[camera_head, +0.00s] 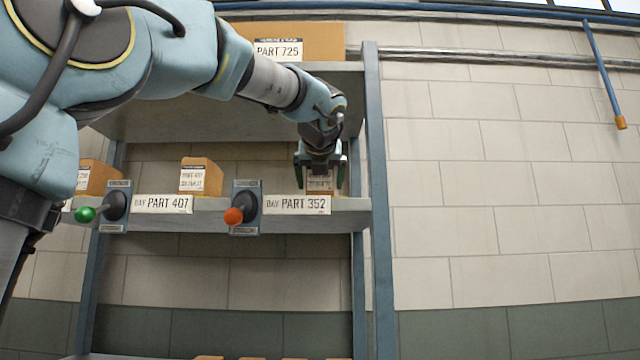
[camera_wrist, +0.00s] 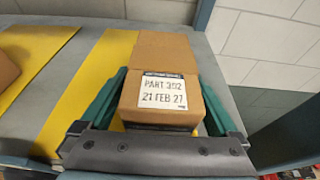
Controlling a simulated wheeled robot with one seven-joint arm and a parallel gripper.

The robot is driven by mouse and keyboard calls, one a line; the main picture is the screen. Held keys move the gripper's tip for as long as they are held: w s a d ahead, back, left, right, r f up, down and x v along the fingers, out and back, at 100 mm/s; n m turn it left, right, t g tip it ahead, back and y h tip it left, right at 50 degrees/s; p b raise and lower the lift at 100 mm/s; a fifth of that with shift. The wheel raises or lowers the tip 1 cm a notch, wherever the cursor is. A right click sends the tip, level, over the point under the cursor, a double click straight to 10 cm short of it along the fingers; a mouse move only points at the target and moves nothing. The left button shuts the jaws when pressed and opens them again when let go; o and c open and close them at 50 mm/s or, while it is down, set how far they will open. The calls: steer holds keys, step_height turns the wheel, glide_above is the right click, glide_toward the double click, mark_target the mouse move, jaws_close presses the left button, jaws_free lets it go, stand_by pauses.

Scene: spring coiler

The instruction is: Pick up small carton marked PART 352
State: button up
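A small brown carton (camera_wrist: 165,68) stands on the shelf, its white label appearing to read PART 352 with 21 FEB 27 below. In the head view the same carton (camera_head: 320,183) is above the bay label PART 352 and partly hidden by my gripper (camera_head: 321,178). My gripper is over the carton with one green finger on each side, which also shows in the wrist view (camera_wrist: 163,105). Its fingers look spread slightly wider than the carton, with narrow gaps at the sides. The carton rests upright on the shelf.
Other cartons stand left on this shelf (camera_head: 220,213), one above PART 407 (camera_head: 201,177). An orange-knobbed lever (camera_head: 240,213) and a green-knobbed lever (camera_head: 100,211) project from the shelf front. An upper shelf with a PART 725 carton (camera_head: 320,40) is overhead. A blue post (camera_head: 378,200) is at right.

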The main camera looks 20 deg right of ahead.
jaws_close()
stand_by(0.6)
steer(key=shift+r, duration=0.15)
